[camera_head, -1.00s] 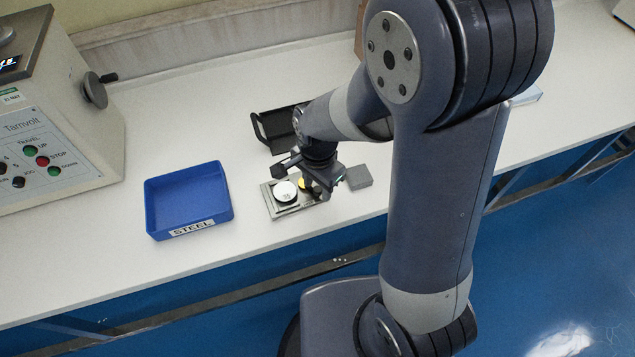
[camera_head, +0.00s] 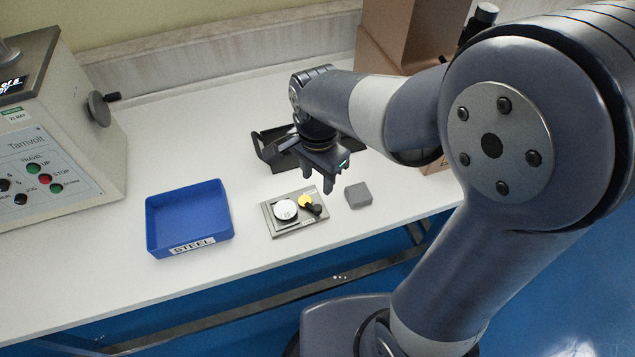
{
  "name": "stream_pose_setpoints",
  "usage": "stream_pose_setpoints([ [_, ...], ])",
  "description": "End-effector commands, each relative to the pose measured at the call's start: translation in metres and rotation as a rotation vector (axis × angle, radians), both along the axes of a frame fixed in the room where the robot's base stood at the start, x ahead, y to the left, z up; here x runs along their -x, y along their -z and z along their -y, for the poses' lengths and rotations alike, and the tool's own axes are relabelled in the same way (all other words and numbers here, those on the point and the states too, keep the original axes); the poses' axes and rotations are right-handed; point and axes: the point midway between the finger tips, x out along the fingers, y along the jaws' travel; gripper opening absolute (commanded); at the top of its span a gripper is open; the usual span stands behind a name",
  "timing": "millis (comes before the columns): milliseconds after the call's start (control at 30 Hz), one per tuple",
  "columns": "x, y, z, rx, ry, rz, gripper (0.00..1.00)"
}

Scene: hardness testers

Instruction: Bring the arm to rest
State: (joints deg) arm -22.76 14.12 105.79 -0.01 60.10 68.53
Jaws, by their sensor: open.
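My gripper (camera_head: 326,182) hangs from my arm over the white bench, fingers pointing down. It is open with nothing between the fingers. It is above and behind a small grey tray (camera_head: 271,224), apart from it. The tray holds a white round disc (camera_head: 285,210), a yellow round piece (camera_head: 305,201) and a black-handled piece (camera_head: 314,209). My arm reaches in from the right and covers part of the bench behind it.
A blue bin (camera_head: 190,218) labelled STEEL stands left of the tray. A grey block (camera_head: 358,195) lies to its right. A black tray (camera_head: 270,150) is behind my gripper, partly hidden. A Tarnvolt machine (camera_head: 60,135) stands at left, a brown machine (camera_head: 400,38) at back right.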

Motion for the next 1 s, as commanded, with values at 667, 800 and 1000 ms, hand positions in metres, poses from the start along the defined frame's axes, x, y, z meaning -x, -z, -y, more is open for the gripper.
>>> stream_pose_setpoints([
  [667, 0.001, 0.034, 0.0, 0.002, 0.0, -0.005, 0.41],
  [800, 0.001, 0.062, 0.0, 0.002, 0.0, -0.005, 0.41],
  [1000, 0.0, 0.093, 0.0, 0.001, 0.0, -0.003, 0.41],
])
